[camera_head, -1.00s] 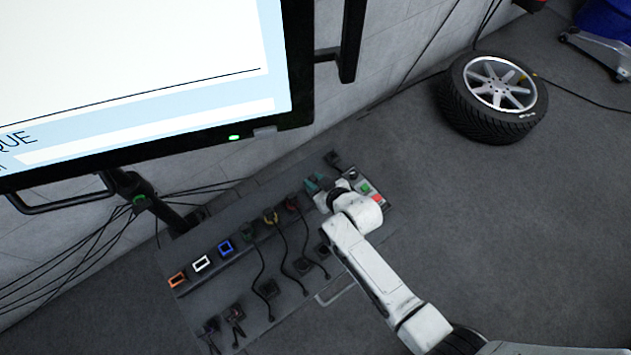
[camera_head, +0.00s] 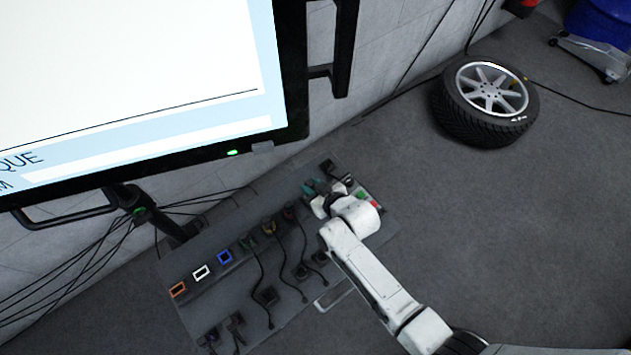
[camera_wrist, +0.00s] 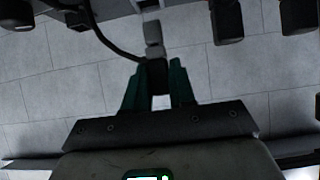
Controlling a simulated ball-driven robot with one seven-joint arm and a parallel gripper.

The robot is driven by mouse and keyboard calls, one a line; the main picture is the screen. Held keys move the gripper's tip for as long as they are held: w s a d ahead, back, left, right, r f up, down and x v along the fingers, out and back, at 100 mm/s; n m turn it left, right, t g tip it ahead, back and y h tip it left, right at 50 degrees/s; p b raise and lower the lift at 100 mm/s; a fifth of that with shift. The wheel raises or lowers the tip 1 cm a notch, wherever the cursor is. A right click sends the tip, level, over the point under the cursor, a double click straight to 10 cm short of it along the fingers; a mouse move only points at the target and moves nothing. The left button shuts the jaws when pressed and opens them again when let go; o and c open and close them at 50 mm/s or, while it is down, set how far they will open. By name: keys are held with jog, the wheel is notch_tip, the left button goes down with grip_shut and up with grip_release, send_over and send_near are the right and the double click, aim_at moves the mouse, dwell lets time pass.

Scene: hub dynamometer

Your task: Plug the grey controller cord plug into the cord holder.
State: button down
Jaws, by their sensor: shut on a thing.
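My gripper (camera_wrist: 156,88) has green fingers, which close on the grey controller cord plug (camera_wrist: 153,35) in the wrist view. The plug has a light grey end pointing away from the gripper and a dark body between the fingertips. A black cord curves off to its left. In the head view my gripper (camera_head: 314,187) is over the far right end of the dark panel (camera_head: 225,292), and the plug is too small to make out. I cannot tell for sure which fitting is the cord holder.
Orange, white and blue framed sockets (camera_head: 201,272) and several corded plugs line the panel. Green and red buttons (camera_head: 372,205) are beside my wrist. A large screen (camera_head: 140,80) stands at upper left. A wheel (camera_head: 487,103) lies on open floor at right.

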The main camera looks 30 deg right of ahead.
jog(key=s+d+p, duration=0.1)
jog(key=s+p, duration=0.1)
jog(key=s, duration=0.6)
dwell(0.9)
jog(key=shift+d, duration=0.1)
jog(key=shift+w+d+b, duration=0.35)
jog(key=shift+d+b, duration=1.25)
jog(key=shift+d, duration=0.6)
jog(key=shift+w+d+b, duration=0.35)
jog(key=shift+d+b, duration=1.2)
jog(key=shift+d, duration=0.6)
jog(key=shift+w+d+b, duration=0.35)
jog(key=shift+d+b, duration=1.25)
jog(key=shift+d, duration=0.6)
jog(key=shift+w, duration=0.1)
jog(key=w+a+b, duration=0.2)
jog(key=w+b, duration=0.3)
jog(key=w, duration=1)
jog(key=shift+a+b, duration=0.15)
jog(key=shift+b, duration=0.15)
